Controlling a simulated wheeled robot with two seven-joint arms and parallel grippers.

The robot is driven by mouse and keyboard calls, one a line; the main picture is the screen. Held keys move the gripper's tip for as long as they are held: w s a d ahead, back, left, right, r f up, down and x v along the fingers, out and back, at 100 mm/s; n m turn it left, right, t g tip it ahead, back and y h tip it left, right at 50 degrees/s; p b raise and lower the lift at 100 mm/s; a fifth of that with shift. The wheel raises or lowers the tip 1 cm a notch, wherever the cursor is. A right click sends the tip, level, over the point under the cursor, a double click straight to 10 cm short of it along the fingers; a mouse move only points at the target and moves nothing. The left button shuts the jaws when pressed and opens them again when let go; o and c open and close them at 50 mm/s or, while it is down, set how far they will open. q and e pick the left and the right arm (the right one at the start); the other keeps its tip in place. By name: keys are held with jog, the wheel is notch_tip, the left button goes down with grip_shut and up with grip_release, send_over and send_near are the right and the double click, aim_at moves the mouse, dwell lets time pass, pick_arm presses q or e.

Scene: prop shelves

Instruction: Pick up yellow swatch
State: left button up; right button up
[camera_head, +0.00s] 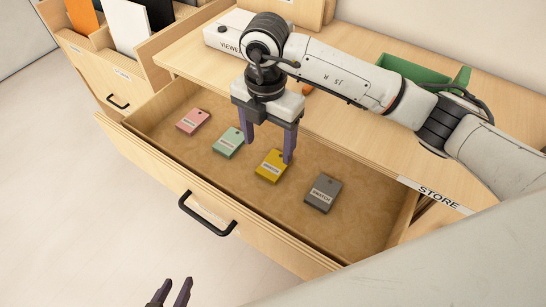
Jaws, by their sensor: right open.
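The yellow swatch (270,168) lies flat in the open drawer (155,143), between a green swatch and a grey swatch. My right gripper (269,153) is open and points down over the drawer. One of its fingers comes down by the right edge of the yellow swatch and the other is to the left, between the green and yellow swatches. I cannot tell whether a finger touches the swatch. My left gripper (170,295) shows only its fingertips at the bottom edge, parted and empty, outside the drawer.
A pink swatch (193,121), the green swatch (228,143) and the grey swatch (323,193) lie in the same drawer. The drawer front has a black handle (207,215). A countertop with a green bin (413,71) stands behind. The drawer floor around the swatches is clear.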

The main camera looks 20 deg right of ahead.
aim_at(268, 171)
notch_tip(268, 171, down, 10)
jog(key=shift+r, duration=0.15)
jog(key=c, duration=1.1)
